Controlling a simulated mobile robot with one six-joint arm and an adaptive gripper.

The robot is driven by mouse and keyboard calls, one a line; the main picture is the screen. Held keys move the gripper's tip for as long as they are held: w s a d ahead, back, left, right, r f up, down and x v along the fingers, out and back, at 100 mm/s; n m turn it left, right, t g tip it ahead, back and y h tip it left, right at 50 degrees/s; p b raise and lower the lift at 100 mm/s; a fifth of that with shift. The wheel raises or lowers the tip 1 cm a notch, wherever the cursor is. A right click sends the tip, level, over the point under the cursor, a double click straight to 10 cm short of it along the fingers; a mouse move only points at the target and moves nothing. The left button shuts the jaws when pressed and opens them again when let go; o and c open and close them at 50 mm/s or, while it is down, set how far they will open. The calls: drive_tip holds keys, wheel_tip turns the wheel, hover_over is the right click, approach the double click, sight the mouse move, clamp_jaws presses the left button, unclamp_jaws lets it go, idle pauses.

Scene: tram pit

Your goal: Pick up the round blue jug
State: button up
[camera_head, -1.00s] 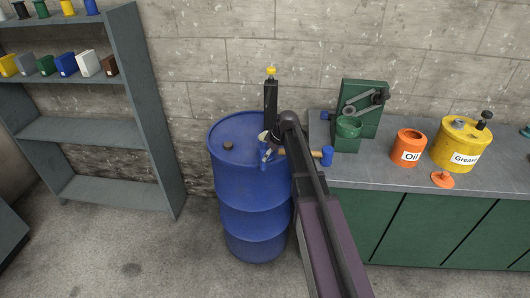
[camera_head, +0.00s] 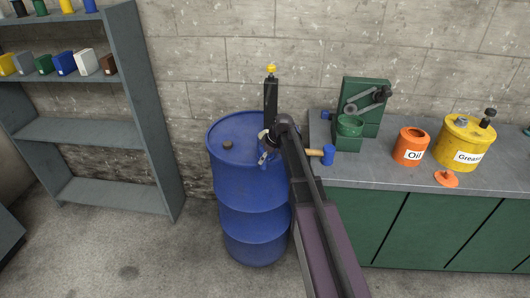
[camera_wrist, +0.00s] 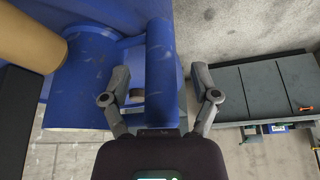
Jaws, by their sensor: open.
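The blue jug (camera_wrist: 85,85) shows in the wrist view as a rounded blue body, joined by a short strut to an upright blue bar, its handle (camera_wrist: 161,70). My gripper (camera_wrist: 161,78) is open, with one finger on each side of this handle; I cannot tell whether either touches it. In the head view my gripper (camera_head: 267,146) is over the top of the blue drum (camera_head: 250,215). There the jug's body is mostly hidden by my arm, and its blue blends with the drum.
A mallet with a tan handle and blue head (camera_head: 328,155) lies to the right of my gripper. A black upright with a yellow top (camera_head: 270,98) stands behind. An orange oil can (camera_head: 411,147) and yellow grease can (camera_head: 466,140) are on the bench (camera_head: 390,178). Shelves (camera_head: 95,130) stand left.

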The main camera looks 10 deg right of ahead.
drive_tip(key=shift+w+a+f+b, duration=0.1)
drive_tip(key=shift+a+f+b, duration=0.1)
drive_tip(key=shift+f+b, duration=0.3)
idle(0.3)
clamp_jaws()
